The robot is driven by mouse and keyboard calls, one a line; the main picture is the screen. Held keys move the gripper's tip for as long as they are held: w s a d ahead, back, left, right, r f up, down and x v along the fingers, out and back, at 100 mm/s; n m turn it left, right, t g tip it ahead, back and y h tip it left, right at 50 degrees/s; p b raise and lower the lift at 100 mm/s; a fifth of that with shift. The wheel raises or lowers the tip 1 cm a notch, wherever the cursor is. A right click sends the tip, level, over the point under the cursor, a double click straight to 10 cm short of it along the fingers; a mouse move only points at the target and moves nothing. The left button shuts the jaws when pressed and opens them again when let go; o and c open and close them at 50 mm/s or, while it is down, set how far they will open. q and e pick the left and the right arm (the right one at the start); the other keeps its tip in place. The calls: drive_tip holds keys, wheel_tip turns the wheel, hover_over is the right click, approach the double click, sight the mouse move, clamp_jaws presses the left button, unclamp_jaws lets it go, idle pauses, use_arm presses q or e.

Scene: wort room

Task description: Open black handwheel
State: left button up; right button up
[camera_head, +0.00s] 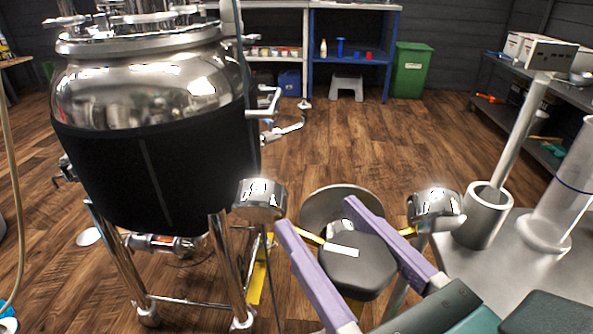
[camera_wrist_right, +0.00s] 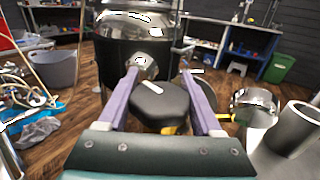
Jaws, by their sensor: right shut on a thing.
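The black handwheel (camera_head: 357,270) is a rounded black knob with a white mark on top, low in front of me in the head view. It also shows in the wrist view (camera_wrist_right: 162,108), near the middle. My right gripper (camera_head: 318,215) has its two purple fingers on either side of the handwheel, shut on it. In the wrist view the fingers (camera_wrist_right: 160,80) run along both sides of the knob and reach past it. Yellow parts show beside and below the knob. What lies under it is mostly hidden. My left gripper is not in view.
A large steel tank (camera_head: 150,90) with a black jacket stands on legs at the left. Rounded steel parts (camera_head: 260,200) (camera_head: 435,207) flank the handwheel. A grey table (camera_head: 520,275) with a steel cup (camera_head: 484,215) is close at the right. Wooden floor (camera_head: 370,130) is clear beyond.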

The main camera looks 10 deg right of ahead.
drive_tip(key=shift+a+f+n+g+y+b, duration=0.1)
drive_tip(key=shift+n+g+y+b, duration=0.3)
drive_tip(key=shift+n+y, duration=0.4)
drive_tip(key=shift+s+a+y, duration=0.1)
drive_tip(key=shift+y, duration=0.3)
drive_tip(key=o, duration=1.3)
drive_tip(key=shift+o, duration=0.2)
